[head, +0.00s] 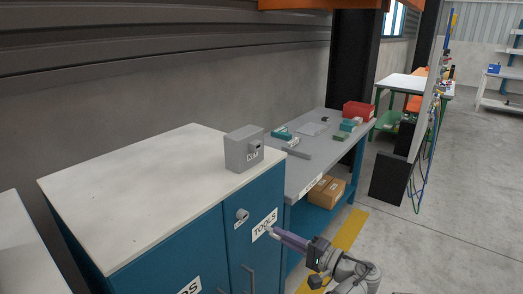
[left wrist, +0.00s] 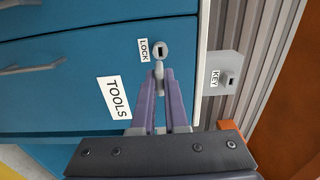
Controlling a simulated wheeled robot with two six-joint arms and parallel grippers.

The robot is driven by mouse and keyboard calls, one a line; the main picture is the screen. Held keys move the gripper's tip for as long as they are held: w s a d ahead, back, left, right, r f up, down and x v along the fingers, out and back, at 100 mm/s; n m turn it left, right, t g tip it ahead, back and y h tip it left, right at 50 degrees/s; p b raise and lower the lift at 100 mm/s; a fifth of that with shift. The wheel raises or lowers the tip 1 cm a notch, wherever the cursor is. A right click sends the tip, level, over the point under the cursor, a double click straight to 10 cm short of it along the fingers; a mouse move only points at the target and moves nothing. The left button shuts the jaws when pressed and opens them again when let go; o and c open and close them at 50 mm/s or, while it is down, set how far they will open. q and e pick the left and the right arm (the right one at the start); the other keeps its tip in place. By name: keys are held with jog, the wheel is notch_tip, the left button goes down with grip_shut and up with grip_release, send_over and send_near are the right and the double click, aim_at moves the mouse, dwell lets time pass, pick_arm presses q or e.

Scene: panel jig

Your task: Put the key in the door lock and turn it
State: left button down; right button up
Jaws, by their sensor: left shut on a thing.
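The door lock (head: 242,214) is a round grey cylinder on the blue cabinet door (head: 236,250), above the TOOLS label. In the left wrist view the lock (left wrist: 160,50) shows a dark slot beside its LOCK label. My left gripper (head: 275,233), with purple fingers, is shut on the small grey key (left wrist: 158,72). The key points toward the door. In the left wrist view its tip overlaps the lower edge of the lock, and the slot stays uncovered. In the head view the fingertips are right of and below the lock, apart from it. My right gripper is out of view.
A grey box (head: 240,154) labelled KEY stands on the white cabinet top (head: 135,190). A door handle (head: 249,279) is below the TOOLS label. A workbench (head: 310,165) with small boxes is behind the cabinet. The floor at right is clear.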

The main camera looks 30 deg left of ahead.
pick_arm(q)
jog(key=shift+a, duration=0.1)
jog(key=shift+w+a, duration=0.2)
jog(key=shift+a, duration=2.6)
jog(key=shift+w+a, duration=0.15)
jog(key=shift+a, duration=1.55)
jog(key=c, duration=0.9)
grip_release()
jog(key=shift+o, duration=0.2)
jog(key=shift+d, duration=0.15)
jog(key=d, duration=0.7)
jog(key=shift+s+d, duration=0.3)
